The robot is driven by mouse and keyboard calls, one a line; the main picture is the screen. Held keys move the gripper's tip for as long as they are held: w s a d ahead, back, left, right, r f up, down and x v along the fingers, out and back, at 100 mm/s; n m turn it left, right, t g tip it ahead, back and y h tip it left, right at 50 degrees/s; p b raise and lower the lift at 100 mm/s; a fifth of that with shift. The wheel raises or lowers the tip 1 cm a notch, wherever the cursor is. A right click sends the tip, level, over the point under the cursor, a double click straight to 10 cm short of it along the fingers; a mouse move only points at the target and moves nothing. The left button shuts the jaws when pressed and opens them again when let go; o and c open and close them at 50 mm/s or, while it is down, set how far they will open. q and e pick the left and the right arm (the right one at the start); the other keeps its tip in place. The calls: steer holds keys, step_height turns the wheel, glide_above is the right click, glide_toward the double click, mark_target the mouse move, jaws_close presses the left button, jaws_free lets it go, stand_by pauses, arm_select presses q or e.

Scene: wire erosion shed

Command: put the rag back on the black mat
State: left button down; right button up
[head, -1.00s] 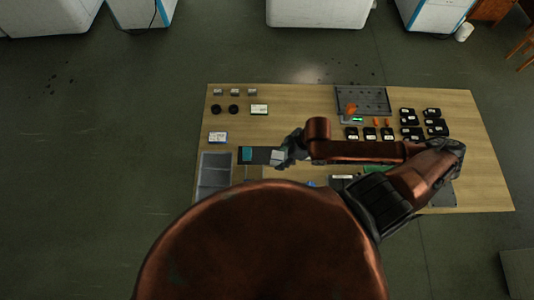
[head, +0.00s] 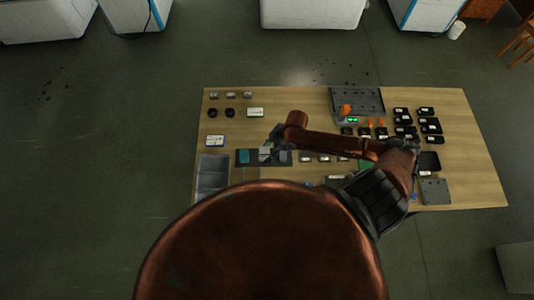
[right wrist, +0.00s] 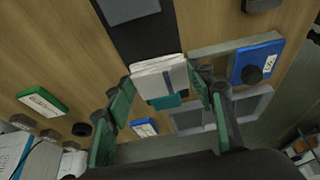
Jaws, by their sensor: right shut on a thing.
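The rag (right wrist: 160,78) is a folded whitish cloth with a blue-grey stripe. My right gripper (right wrist: 163,80) is shut on it, with a green-padded finger at each side. In the head view the rag (head: 265,152) shows over the black mat (head: 274,162), with my right gripper (head: 270,145) at it. The mat also shows in the right wrist view (right wrist: 148,42). I cannot tell whether the rag touches the mat. A teal item (head: 244,157) lies at the mat's left end; the rag partly hides it in the wrist view. My left gripper is not in view.
A grey divided tray (head: 213,172) stands left of the mat. A blue-edged box (head: 215,141) and a green-edged box (head: 255,112) lie behind. A grey rack (head: 357,101) and several black parts (head: 431,126) are at the right. My body hides the table's front.

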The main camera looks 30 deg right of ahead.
mark_target(267, 154)
steer(key=shift+w+f, duration=0.5)
steer(key=shift+f, duration=1.7)
steer(key=o, duration=1.1)
steer(key=shift+f, duration=0.1)
steer(key=v, duration=1.2)
steer(key=shift+w+a, duration=0.1)
steer(key=shift+a, duration=0.05)
